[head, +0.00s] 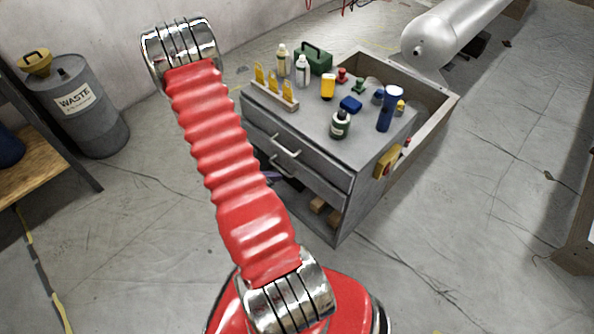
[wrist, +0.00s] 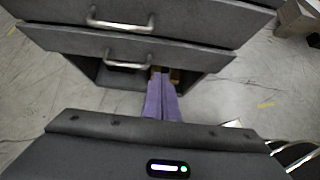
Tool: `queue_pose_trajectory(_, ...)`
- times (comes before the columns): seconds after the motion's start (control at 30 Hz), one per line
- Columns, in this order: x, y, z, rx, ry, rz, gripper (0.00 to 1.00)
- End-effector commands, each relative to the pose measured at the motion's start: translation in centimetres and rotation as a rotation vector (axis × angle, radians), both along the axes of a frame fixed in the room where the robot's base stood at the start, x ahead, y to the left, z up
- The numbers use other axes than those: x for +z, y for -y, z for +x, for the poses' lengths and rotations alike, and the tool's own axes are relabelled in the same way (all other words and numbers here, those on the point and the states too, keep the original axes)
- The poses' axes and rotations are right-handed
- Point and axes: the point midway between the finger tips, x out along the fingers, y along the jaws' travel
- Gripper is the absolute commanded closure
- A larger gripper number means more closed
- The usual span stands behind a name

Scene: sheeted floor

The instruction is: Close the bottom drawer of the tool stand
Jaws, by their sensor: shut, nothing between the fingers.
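The grey tool stand (head: 312,112) stands in the middle of the head view, with two drawer fronts and an open shelf below. My gripper (wrist: 162,72) has purple fingers, shut and empty, pointing at the shelf opening just below the bottom drawer. Contact cannot be told. My red arm mostly hides it in the head view.
Bottles (head: 340,124), a yellow-handled tool rack (head: 273,95) and a green toolbox (head: 313,58) crowd the stand's top. Wooden blocks (head: 318,205) lie on the shelf. A waste drum (head: 90,105) stands at the left wall.

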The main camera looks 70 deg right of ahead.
Motion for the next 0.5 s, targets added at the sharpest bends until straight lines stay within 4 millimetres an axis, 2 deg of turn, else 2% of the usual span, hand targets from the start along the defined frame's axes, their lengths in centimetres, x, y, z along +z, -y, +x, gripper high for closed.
queue_pose_trajectory(0.5, -0.6, 0.49, -0.34, -0.002, -0.002, 0.001, 1.0)
